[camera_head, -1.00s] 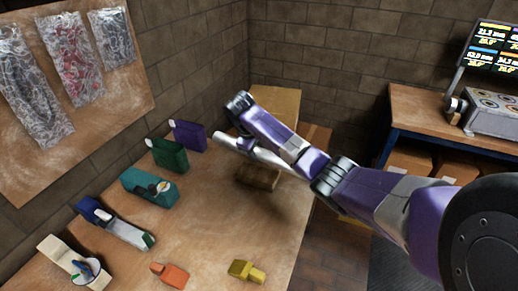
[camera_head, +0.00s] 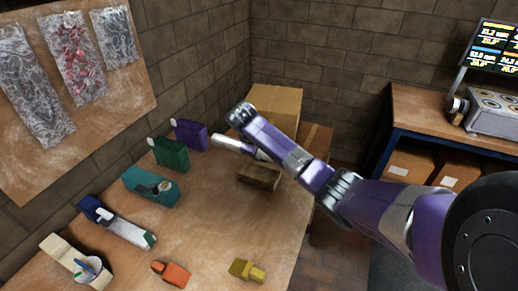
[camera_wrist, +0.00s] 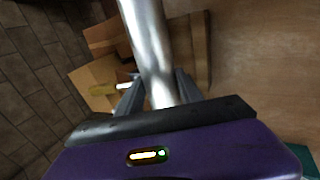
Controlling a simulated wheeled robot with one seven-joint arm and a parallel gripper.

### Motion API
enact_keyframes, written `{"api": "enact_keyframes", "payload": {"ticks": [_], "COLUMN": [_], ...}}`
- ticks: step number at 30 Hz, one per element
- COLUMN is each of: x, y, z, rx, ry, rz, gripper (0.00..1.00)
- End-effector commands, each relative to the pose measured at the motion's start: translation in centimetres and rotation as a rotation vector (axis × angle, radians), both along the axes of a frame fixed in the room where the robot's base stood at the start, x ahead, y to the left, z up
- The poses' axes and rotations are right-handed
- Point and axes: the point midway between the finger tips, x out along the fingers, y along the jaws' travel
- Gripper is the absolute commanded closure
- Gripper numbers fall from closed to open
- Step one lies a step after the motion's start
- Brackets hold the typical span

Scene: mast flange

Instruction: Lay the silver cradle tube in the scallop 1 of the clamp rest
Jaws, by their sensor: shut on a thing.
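The silver cradle tube (camera_head: 232,145) is held in the air above the back of the workbench, its near end pointing left in the head view. In the wrist view the tube (camera_wrist: 148,40) runs up from between the two fingers of my gripper (camera_wrist: 158,92), which is shut on it. In the head view my arm hides the fingers and part of the tube. A brown wooden block (camera_head: 258,177), which may be the clamp rest, lies on the bench just below the tube, apart from it. I cannot make out its scallops.
Purple (camera_head: 189,135), green (camera_head: 171,154) and teal (camera_head: 151,187) holders line the bench's left side. An orange piece (camera_head: 172,273) and a yellow piece (camera_head: 247,270) lie at the front. A cardboard box (camera_head: 275,103) stands behind. The bench's middle (camera_head: 225,220) is clear.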

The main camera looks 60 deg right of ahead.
Motion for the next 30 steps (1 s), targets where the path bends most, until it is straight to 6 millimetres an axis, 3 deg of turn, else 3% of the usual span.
{"api": "enact_keyframes", "payload": {"ticks": [30], "x": [0.0], "y": [0.0], "z": [-7.5], "rx": [-0.001], "ry": [0.0], "rz": [0.0], "gripper": [1.0]}}
